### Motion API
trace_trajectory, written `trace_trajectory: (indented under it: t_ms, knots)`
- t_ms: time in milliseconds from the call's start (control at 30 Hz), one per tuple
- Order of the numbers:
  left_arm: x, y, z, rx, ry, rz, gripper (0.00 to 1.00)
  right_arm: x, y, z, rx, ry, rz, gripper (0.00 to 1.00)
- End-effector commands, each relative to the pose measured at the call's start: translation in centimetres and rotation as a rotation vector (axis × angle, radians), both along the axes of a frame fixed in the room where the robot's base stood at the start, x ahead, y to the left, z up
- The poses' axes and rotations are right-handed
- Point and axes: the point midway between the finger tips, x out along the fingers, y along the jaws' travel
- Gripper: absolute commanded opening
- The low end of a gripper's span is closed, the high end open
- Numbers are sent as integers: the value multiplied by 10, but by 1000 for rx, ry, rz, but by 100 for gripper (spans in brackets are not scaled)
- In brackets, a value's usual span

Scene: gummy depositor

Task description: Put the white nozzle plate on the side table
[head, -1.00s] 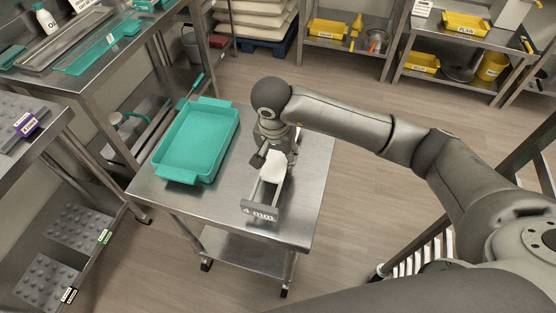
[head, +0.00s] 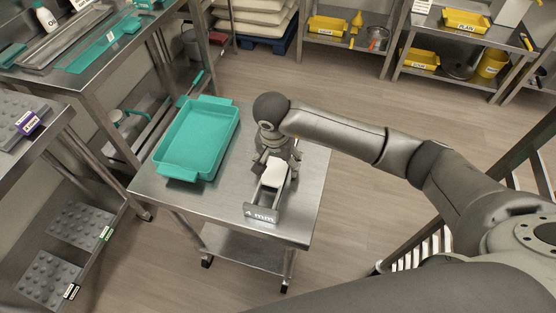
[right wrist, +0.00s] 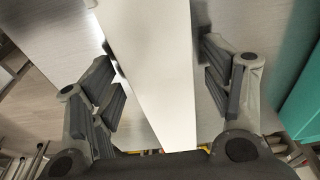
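The white nozzle plate (head: 275,172) is a long piece with a grey end marked "4 mm" (head: 261,214). It appears to lie on the steel side table (head: 226,211), to the right of the teal tray. My right gripper (head: 277,168) is over the plate's far part, pointing down, with a finger on each side. In the right wrist view the plate (right wrist: 160,60) runs between the spread fingers (right wrist: 165,90), with narrow gaps seen at both sides. The gripper hides the plate's far end. My left gripper is not in view.
The teal tray (head: 165,170) fills the left of the side table. Steel benches and a rack with grey moulds (head: 80,228) stand at the left. Shelves with yellow bins (head: 327,27) stand at the back. The table's front and right parts are bare.

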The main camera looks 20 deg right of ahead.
Motion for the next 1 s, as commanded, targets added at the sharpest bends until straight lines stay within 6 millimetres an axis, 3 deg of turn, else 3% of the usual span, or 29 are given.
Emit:
trace_trajectory:
  t_ms: [367,800,1000]
  knots:
    - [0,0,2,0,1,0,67,0,1,9,1,-2,1,72]
    - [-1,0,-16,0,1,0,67,-12,9,97,0,-5,2,72]
    - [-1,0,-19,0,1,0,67,-15,12,118,0,-1,1,72]
